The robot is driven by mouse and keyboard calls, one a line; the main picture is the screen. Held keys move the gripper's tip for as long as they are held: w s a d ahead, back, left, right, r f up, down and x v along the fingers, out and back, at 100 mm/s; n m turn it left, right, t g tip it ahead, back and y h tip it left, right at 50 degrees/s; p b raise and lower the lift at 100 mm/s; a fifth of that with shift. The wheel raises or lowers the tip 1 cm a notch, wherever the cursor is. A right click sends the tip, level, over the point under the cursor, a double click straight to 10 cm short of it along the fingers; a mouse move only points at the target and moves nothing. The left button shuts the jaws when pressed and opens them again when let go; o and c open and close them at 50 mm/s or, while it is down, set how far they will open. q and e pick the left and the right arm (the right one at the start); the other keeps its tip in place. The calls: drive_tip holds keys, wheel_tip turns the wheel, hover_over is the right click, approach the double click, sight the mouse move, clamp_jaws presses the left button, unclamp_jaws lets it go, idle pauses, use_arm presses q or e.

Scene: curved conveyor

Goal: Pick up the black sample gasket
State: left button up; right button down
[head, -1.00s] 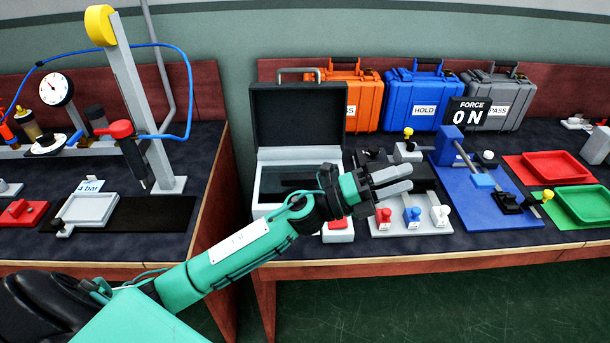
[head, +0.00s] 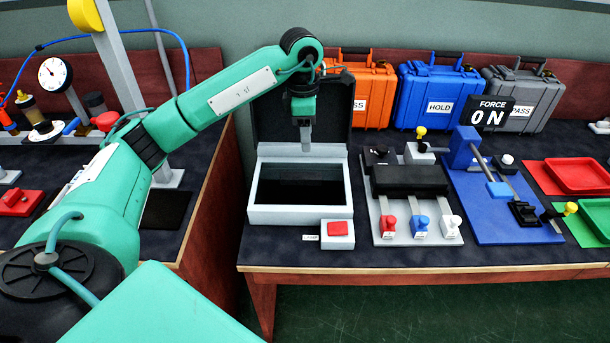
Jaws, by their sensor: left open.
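I cannot clearly make out a separate black sample gasket. The light-grey box (head: 300,215) has a dark interior, and any black piece lying in it does not stand out. Its black lid (head: 270,115) stands open behind. My left gripper (head: 306,148) points down over the back part of the box; its fingers are open, seen edge-on, with nothing visible in them. How far it is above the interior I cannot tell. A black block (head: 410,180) lies across the grey fixture to the right. My right gripper is out of view.
A red button box (head: 337,232) sits in front of the grey box. The fixture has red, blue and white knobs (head: 420,226). Further right are a blue test stand (head: 500,220) and red (head: 578,175) and green trays. Orange, blue (head: 438,95) and grey cases stand behind.

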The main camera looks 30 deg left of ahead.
use_arm(q)
drive_tip(key=a, duration=0.1)
hover_over(301, 175)
drive_tip(key=shift+y, duration=0.3)
wheel_tip(301, 175, down, 8)
drive_tip(key=shift+f, duration=0.1)
wheel_tip(301, 175, down, 5)
drive_tip(key=shift+r+p, duration=0.1)
drive_tip(key=shift+p, duration=0.4)
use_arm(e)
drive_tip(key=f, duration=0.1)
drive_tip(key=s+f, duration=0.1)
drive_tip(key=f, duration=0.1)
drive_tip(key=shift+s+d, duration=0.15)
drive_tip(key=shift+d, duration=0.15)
use_arm(q)
drive_tip(key=shift+c, duration=0.4)
drive_tip(key=c, duration=1)
